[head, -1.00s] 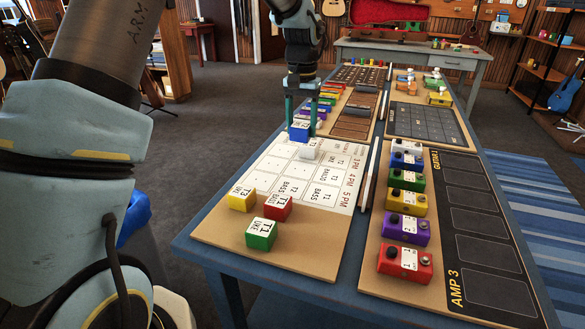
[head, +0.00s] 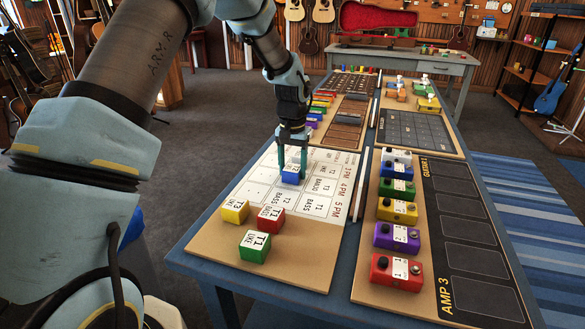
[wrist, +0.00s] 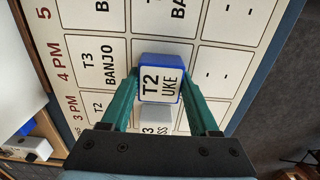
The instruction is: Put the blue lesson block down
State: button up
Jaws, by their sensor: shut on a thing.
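The blue lesson block (head: 291,174) has a white top marked T2 UKE. My gripper (head: 292,170) is shut on it over the white schedule board (head: 250,182). In the wrist view, the block (wrist: 160,80) sits upright between the two green fingers (wrist: 162,88). The block is at or very close to the board; I cannot tell whether it touches. In the wrist view, a printed T3 BANJO cell (wrist: 97,62) lies to its left and a dashed cell (wrist: 225,72) to its right. A pale grey block (wrist: 156,119) shows partly behind my gripper's body.
Yellow (head: 234,210), red (head: 270,218) and green (head: 254,246) blocks stand at the board's near end. A row of pedals, including a red one (head: 397,272), stands on the amp board at right. Other boards fill the table's far part.

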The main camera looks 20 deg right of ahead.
aim_at(292, 168)
jog(key=shift+f, duration=0.15)
jog(key=o, duration=1.4)
jog(key=shift+c, duration=0.2)
notch_tip(292, 168, up, 12)
jog(key=b, duration=0.2)
jog(key=a+n, duration=0.3)
jog(key=a, duration=1.6)
jog(key=s+a+f+n, duration=0.2)
jog(key=s+a, duration=0.3)
jog(key=a, duration=0.4)
jog(key=s+a+f+n+t, duration=0.1)
jog(key=s+a+n, duration=0.1)
jog(key=s+a, duration=0.4)
jog(key=a, duration=0.2)
jog(key=shift+a+f+t, duration=0.3)
jog(key=shift+a+f, duration=0.05)
jog(key=shift+f, duration=0.05)
